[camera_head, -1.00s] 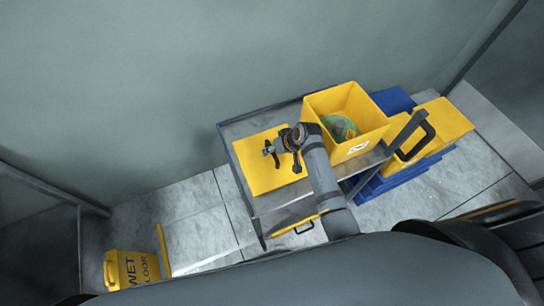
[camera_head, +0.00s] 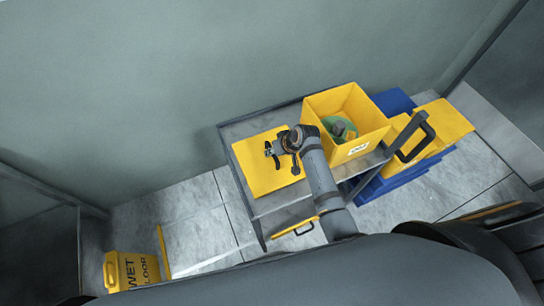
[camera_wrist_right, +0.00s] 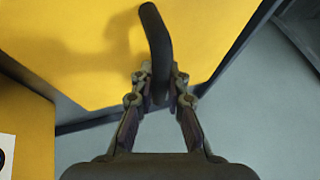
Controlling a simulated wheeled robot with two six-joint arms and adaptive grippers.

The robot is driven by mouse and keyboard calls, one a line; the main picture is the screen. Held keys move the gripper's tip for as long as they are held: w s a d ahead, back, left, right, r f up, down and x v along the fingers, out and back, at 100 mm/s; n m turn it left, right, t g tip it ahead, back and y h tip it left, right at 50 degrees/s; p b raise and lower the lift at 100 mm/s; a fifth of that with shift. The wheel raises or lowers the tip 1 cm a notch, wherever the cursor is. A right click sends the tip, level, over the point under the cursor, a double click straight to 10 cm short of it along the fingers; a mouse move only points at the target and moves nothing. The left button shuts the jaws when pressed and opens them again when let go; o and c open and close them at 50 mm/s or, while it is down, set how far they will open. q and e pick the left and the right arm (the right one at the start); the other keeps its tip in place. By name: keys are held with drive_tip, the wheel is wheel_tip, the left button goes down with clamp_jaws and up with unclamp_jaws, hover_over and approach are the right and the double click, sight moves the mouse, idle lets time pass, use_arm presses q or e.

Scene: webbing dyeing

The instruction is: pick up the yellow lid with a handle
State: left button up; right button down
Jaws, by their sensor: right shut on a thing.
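The yellow lid (camera_head: 256,177) lies flat on the left part of the grey cart's top, and it fills much of the right wrist view (camera_wrist_right: 75,45). Its dark curved handle (camera_wrist_right: 156,40) stands up from it. My right gripper (camera_head: 272,152) is over the lid, and in the right wrist view its two fingers (camera_wrist_right: 158,84) are closed around the handle from both sides. In the head view the gripper and wrist hide most of the handle. I cannot tell whether the lid is lifted off the cart. My left gripper is not in view.
A yellow open bin (camera_head: 325,103) with green contents stands on the cart (camera_head: 240,130), right of the lid. Blue crates (camera_head: 392,102) and yellow boxes (camera_head: 445,122) are at the right. A wet floor sign (camera_head: 132,270) stands at lower left. A wall is behind the cart.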

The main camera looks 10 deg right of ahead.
wheel_tip(320, 180, up, 10)
drive_tip(key=shift+r, duration=0.1)
